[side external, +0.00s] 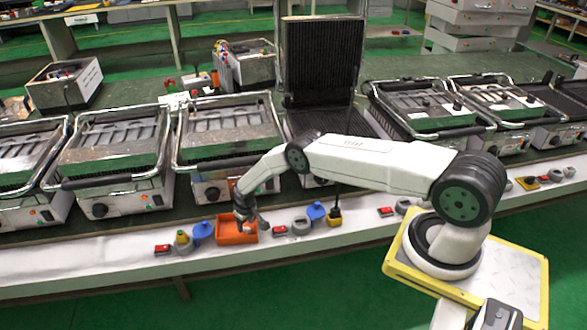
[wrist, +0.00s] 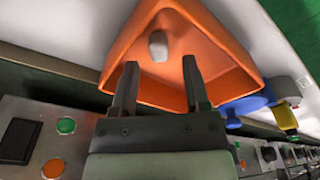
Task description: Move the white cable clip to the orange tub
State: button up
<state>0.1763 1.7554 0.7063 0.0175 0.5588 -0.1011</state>
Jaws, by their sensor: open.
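The orange tub (side external: 228,236) stands on the white strip at the front of the bench, left of the middle. It fills the upper middle of the wrist view (wrist: 228,88). A small whitish rounded piece, seemingly the white cable clip (wrist: 158,46), shows within the tub's walls, just beyond my fingertips and apart from them. My gripper (wrist: 160,66) is open and empty, its two dark fingers over the tub's near side. In the side external view my gripper (side external: 246,222) is right at the tub, and I cannot make out the clip there.
A blue part (side external: 202,231) is close left of the tub, with a red switch (side external: 162,249) further left. Another red switch (side external: 279,231) and blue part (side external: 316,211) are to the right. A row of contact grills (side external: 228,135) stands behind. One has its tall lid (side external: 320,60) raised.

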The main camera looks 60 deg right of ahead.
jog(key=shift+s+r, duration=0.2)
jog(key=shift+r, duration=1.2)
jog(key=shift+r, duration=0.15)
jog(key=shift+w+a+r, duration=0.15)
jog(key=shift+r, duration=0.45)
notch_tip(320, 180, up, 13)
jog(key=a, duration=0.3)
notch_tip(320, 180, up, 10)
send_over(246, 228)
jog(key=s+a, duration=0.5)
jog(key=s, duration=0.1)
jog(key=s+a+r, duration=0.1)
jog(key=s+r, duration=0.2)
jog(key=s, duration=0.4)
jog(key=s+a+r, duration=0.2)
jog(key=s+r, duration=0.2)
jog(key=s, duration=0.3)
jog(key=s+a+r+n+t, duration=0.1)
jog(key=s+r, duration=0.3)
jog(key=s, duration=0.3)
jog(key=shift+s+a, duration=0.25)
